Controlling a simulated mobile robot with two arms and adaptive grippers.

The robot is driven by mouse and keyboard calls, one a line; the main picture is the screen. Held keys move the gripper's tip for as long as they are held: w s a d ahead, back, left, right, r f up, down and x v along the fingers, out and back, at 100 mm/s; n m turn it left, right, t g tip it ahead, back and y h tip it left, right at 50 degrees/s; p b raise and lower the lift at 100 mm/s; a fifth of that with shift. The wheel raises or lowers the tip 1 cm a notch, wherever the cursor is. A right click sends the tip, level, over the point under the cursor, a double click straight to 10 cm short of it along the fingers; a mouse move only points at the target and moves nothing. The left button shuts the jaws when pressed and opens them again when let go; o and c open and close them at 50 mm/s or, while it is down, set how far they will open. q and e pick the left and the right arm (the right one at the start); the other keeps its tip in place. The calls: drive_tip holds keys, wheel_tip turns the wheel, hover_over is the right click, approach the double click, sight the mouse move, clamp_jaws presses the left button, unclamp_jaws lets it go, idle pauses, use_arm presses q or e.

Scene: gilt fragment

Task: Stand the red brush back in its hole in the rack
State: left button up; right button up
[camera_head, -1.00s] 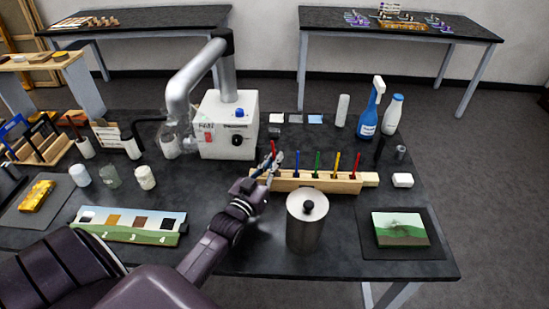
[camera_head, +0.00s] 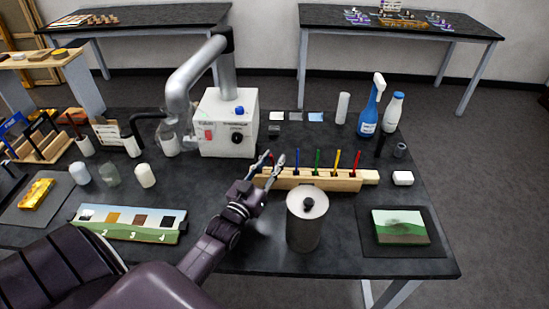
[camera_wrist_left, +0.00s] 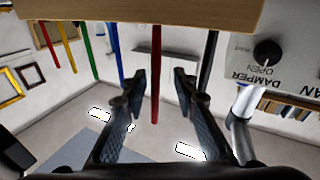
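The wooden rack (camera_head: 330,183) stands on the black table, and its edge shows at the top of the left wrist view (camera_wrist_left: 120,10). The red brush (camera_wrist_left: 156,70) stands at the rack's left end, its handle straight in line with its neighbours; the hole itself is hidden. My left gripper (camera_head: 272,156) is at that end. Its two fingers (camera_wrist_left: 160,80) are spread on either side of the red brush, with a gap visible on both sides. My right gripper is not in view.
Blue (camera_head: 298,160), green (camera_head: 317,162), yellow (camera_head: 336,161) and another red brush (camera_head: 356,163) stand along the rack. A dark rod (camera_wrist_left: 208,62) is beside my finger. A metal canister (camera_head: 305,225) stands in front; a white box machine (camera_head: 228,125) is behind.

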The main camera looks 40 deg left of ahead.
use_arm(q)
drive_tip(key=s+d+f, duration=0.1)
drive_tip(key=s, duration=0.9)
drive_tip(key=shift+s, duration=0.2)
drive_tip(key=shift+d, duration=0.15)
